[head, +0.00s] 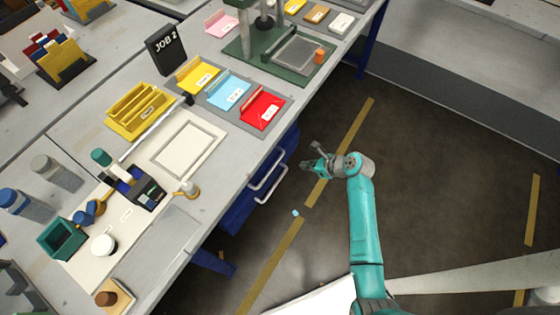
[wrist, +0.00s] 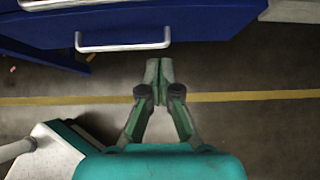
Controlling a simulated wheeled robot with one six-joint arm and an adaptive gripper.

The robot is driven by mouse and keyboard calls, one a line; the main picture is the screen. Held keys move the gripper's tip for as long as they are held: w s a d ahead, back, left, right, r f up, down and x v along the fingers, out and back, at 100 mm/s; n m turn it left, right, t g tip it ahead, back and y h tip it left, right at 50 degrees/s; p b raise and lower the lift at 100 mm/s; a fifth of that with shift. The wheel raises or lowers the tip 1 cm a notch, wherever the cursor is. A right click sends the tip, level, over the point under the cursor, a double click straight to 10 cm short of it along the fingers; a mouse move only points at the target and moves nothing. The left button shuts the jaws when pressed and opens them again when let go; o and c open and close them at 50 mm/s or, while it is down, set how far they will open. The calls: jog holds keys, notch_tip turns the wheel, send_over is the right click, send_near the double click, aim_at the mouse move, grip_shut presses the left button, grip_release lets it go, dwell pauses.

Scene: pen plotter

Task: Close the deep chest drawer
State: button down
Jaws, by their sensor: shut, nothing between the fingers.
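The blue drawer chest (head: 252,204) hangs under the workbench's right edge. Two pale bar handles show on it, an upper handle (head: 267,168) and a lower handle (head: 271,187). In the wrist view a blue drawer front (wrist: 200,28) crosses the top, with a white handle (wrist: 122,42) on it. How far each drawer stands out is hard to tell. My gripper (head: 308,165) is shut and empty, out over the floor to the right of the handles. In the wrist view my fingertips (wrist: 158,66) are just below and right of the white handle, apart from it.
The workbench top carries a yellow sorter (head: 140,108), coloured trays with a red one (head: 262,108), a green press (head: 285,62) and a JOB 2 sign (head: 166,47). A small light-blue piece (head: 295,213) lies on the floor.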

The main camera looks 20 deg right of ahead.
aim_at(276, 157)
jog(key=x, duration=0.3)
jog(key=r+x, duration=0.1)
jog(key=x, duration=0.2)
jog(key=w+x, duration=0.1)
jog(key=x, duration=0.2)
jog(key=shift+w+a, duration=0.2)
jog(key=shift+a, duration=0.25)
jog(key=shift+w+a, duration=0.4)
jog(key=shift+w, duration=0.1)
jog(key=shift+w+a+r, duration=0.15)
jog(key=shift+w+a, duration=0.55)
jog(key=shift+w, duration=0.3)
